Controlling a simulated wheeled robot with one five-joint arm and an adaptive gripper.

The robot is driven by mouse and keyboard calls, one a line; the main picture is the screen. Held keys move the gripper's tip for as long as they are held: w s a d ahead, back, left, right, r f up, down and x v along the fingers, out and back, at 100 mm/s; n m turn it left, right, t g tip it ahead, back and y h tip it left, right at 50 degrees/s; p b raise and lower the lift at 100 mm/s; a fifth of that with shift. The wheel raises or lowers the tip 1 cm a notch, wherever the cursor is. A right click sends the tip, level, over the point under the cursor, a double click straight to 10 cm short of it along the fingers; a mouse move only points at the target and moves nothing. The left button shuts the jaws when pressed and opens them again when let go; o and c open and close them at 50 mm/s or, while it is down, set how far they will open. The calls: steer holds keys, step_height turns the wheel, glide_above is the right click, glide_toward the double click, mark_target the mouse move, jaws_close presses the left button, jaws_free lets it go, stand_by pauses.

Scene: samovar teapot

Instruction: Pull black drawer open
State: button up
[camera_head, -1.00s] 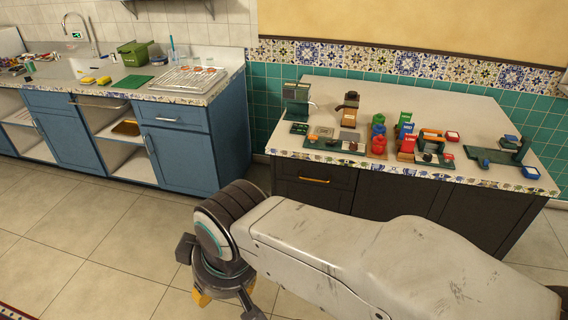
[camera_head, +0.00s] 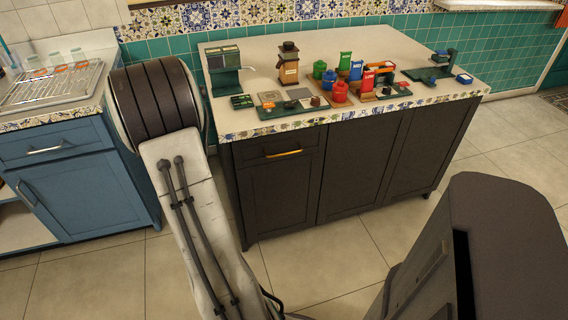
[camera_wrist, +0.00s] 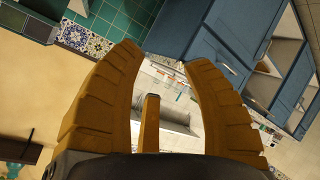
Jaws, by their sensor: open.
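The black drawer (camera_head: 270,147) is at the top left of the dark cabinet front in the head view. It is shut and flush with the front. Its gold bar handle (camera_head: 283,154) lies across the middle of the drawer face and is clear of my arm. My gripper (camera_wrist: 165,56) shows in the wrist view with its yellow-brown fingers spread and nothing between them. It points toward the blue cabinets, away from the drawer handle. In the head view my arm stands left of the drawer, and the gripper itself is not visible there.
The white countertop (camera_head: 330,55) above the drawer holds a coffee machine (camera_head: 224,70), a grinder (camera_head: 289,66) and several coloured canisters. A blue cabinet (camera_head: 80,190) stands at the left. The tiled floor (camera_head: 330,250) before the dark cabinet is clear.

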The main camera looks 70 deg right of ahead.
steer(key=s+d+f+h+b, duration=0.3)
steer(key=s+d+f, duration=0.2)
steer(key=d+f, duration=0.45)
steer(key=g+h+b, duration=0.5)
steer(key=h+b, duration=0.1)
steer(key=h, duration=0.2)
glide_toward(285, 153)
steer(key=d, duration=0.4)
steer(key=shift+n+t, duration=0.3)
steer(key=shift+n, duration=0.1)
steer(key=shift+w+b+x, duration=0.15)
steer(key=shift+b+x, duration=0.05)
steer(key=shift+x, duration=1.4)
steer(key=shift+w+b+x, duration=0.2)
steer(key=shift+x, duration=1.4)
steer(key=shift+a+r, duration=0.15)
steer(key=shift+c, duration=0.3)
jaws_close()
